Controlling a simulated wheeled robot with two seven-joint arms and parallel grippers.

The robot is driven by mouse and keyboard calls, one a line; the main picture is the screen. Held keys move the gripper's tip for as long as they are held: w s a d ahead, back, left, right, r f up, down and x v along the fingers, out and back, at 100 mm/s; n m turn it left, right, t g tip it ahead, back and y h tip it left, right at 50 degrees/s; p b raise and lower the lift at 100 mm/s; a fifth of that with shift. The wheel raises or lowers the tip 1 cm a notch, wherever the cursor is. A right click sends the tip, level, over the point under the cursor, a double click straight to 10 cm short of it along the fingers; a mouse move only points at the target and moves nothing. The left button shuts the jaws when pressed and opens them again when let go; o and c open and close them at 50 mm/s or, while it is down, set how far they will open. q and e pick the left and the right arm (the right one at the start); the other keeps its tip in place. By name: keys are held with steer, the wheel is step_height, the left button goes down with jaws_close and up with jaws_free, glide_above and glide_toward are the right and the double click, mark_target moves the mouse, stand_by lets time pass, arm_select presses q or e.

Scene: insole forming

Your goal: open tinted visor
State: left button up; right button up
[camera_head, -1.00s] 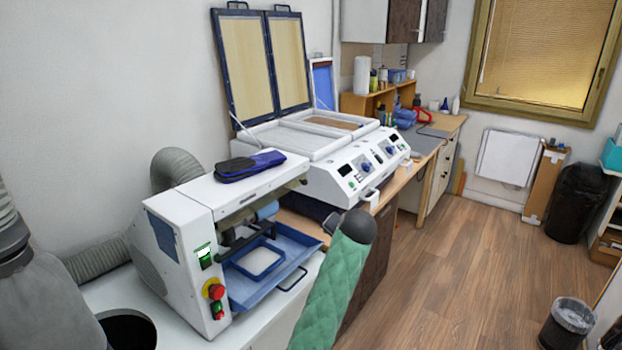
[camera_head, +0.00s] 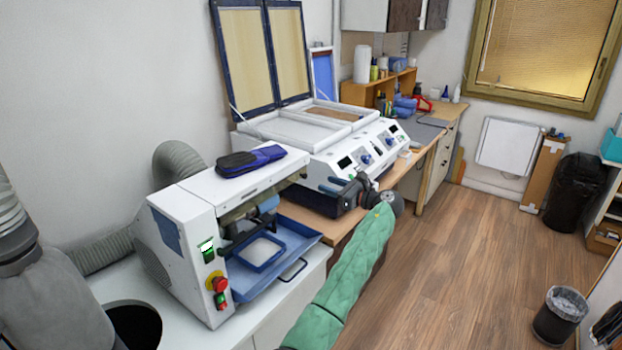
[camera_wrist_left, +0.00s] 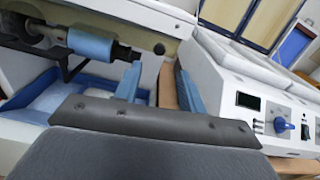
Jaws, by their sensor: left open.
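The tinted visor (camera_head: 243,208) is a narrow, brownish see-through panel under the front edge of the white grinding machine's top (camera_head: 225,188). It hangs over the blue roller (camera_head: 268,205) and looks lowered. In the left wrist view the visor (camera_wrist_left: 125,28) runs along the top left, above the roller (camera_wrist_left: 92,44). My left gripper (camera_head: 328,188) is right of the machine, in front of the white press unit. In the left wrist view its two blue-grey fingers (camera_wrist_left: 158,82) are apart with nothing between them, away from the visor. My right gripper is out of view.
The press unit (camera_head: 352,160) with knobs stands close behind my left gripper. A blue tray (camera_head: 287,272) sticks out below the roller. A blue and black pouch (camera_head: 250,160) lies on the machine. The floor (camera_head: 450,260) to the right is open.

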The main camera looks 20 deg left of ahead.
mark_target(306, 176)
arm_select(q)
steer(key=shift+m, duration=0.5)
steer(key=p+x, duration=0.2)
steer(key=x, duration=0.1)
steer(key=p+x, duration=0.2)
steer(key=x, duration=0.2)
steer(key=shift+r, duration=0.25)
steer(key=shift+w+a+f, duration=0.1)
steer(key=shift+a+f, duration=0.05)
steer(key=shift+a, duration=0.2)
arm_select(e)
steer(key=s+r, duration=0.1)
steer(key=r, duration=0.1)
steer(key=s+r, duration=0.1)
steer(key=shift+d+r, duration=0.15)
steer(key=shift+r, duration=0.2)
arm_select(q)
jaws_close()
